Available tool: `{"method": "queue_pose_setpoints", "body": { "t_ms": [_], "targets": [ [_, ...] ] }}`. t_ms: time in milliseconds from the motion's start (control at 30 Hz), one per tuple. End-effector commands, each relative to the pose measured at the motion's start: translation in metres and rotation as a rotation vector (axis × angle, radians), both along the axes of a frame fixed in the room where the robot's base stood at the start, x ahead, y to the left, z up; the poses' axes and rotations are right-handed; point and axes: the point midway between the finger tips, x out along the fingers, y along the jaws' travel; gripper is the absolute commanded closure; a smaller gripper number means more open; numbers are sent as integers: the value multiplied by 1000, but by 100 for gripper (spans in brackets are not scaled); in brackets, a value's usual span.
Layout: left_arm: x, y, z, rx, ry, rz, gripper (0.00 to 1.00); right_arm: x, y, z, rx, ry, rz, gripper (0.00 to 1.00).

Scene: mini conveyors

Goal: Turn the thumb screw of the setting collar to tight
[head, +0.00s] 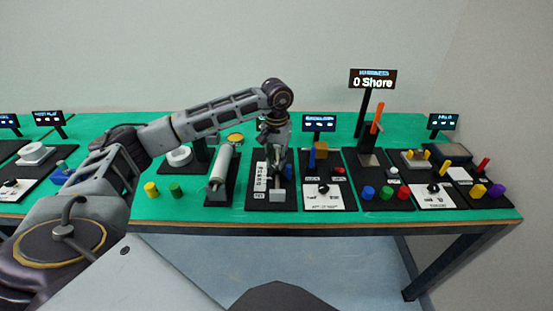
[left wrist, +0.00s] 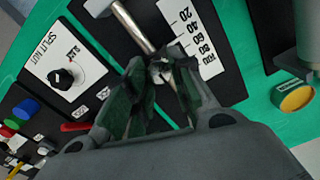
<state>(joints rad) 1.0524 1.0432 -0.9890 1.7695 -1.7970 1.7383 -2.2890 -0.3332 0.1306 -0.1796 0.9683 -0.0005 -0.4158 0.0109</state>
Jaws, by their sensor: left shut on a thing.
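My left gripper (head: 276,160) reaches down over a black board with a white scale (head: 260,178). In the left wrist view its two dark green-grey fingers (left wrist: 158,75) are shut on a small pale piece, which looks like the thumb screw (left wrist: 160,70) of the setting collar. A silver rod (left wrist: 132,27) runs up to the fingertips beside the numbered scale (left wrist: 192,32). The collar itself is mostly hidden by the fingers, and I cannot tell how far the screw is turned. My right gripper is not in view.
To the left stand a grey cylinder (head: 221,165) and a yellow puck (head: 236,138).

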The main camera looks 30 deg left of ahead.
Motion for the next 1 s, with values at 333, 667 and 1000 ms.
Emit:
{"method": "queue_pose_setpoints", "body": {
  "t_ms": [333, 667, 1000],
  "targets": [
    [0, 0, 0, 0, 0, 0, 55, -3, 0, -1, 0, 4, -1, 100],
    [0, 0, 1, 0, 0, 1, 55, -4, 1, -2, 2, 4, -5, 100],
    [1, 0, 24, -1, -2, 1, 55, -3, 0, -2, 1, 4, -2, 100]
  ]
}}
